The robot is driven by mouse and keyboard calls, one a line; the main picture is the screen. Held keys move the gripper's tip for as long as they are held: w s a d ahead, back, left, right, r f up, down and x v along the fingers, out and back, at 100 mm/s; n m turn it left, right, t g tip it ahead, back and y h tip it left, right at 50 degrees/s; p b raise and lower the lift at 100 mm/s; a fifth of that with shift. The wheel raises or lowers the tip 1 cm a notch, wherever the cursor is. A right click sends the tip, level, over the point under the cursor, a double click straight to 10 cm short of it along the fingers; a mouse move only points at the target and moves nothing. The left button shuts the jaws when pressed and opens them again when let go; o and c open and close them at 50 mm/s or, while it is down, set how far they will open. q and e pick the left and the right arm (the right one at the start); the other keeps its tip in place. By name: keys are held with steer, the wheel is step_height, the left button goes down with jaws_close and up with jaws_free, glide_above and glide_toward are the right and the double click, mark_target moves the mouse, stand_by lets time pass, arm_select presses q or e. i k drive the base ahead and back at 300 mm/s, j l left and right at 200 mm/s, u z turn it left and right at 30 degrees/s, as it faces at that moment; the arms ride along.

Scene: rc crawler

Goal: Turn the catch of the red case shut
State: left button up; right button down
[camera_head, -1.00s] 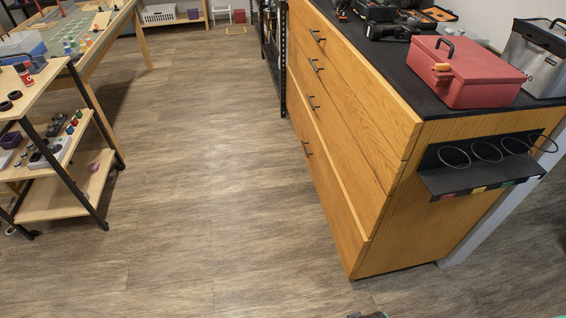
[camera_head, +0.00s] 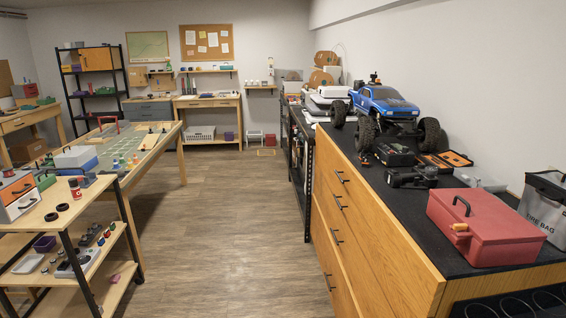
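The red case (camera_head: 495,238) sits with its lid down on the black top of the wooden drawer cabinet, near its near end at the right. A black handle (camera_head: 462,206) stands on its left part. The small orange-yellow catch (camera_head: 460,227) is on the case's left side, just below the handle. It looks roughly level and sticks out, but it is too small to tell how it is turned. Neither of my grippers is in view.
A grey bag (camera_head: 545,205) stands right of the case. A blue toy truck (camera_head: 385,105), an orange-edged tray (camera_head: 445,160) and dark parts (camera_head: 410,177) lie farther back on the cabinet (camera_head: 375,245). Open floor (camera_head: 235,235) lies left of it, then a shelf cart (camera_head: 60,225).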

mark_target(458, 228)
steer(key=z, duration=1.25)
steer(key=i+l+u, duration=0.2)
steer(key=l, duration=0.3)
steer(key=l+u, duration=0.2)
steer(key=l, duration=0.3)
steer(key=i+l+u, duration=0.1)
steer(key=l+u, duration=0.15)
steer(key=l, duration=0.25)
steer(key=k+l+u, duration=0.15)
steer(key=l, duration=0.25)
steer(key=i, duration=0.05)
